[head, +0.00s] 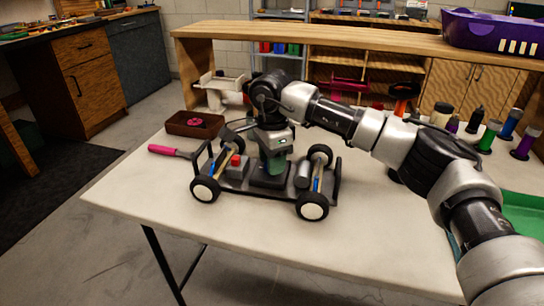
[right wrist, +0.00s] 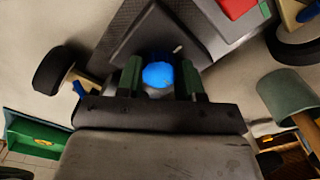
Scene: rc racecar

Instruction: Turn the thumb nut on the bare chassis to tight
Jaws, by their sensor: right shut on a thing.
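The bare chassis (head: 237,184) stands on its wheels on the pale table, with a red block and a grey cylinder mounted on it. My right gripper (head: 270,165) reaches down onto the middle of the chassis from above. In the right wrist view, the blue thumb nut (right wrist: 158,75) sits between the two dark green fingers of my right gripper (right wrist: 159,77), which are shut on it. The nut is hidden behind the gripper in the head view. My left gripper is not in view.
A pink-handled tool (head: 170,152) lies left of the chassis. A brown tray (head: 194,124) with a pink part stands behind it. Several bottles (head: 475,120) and a green tray (head: 528,178) are at the right. The table front is clear.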

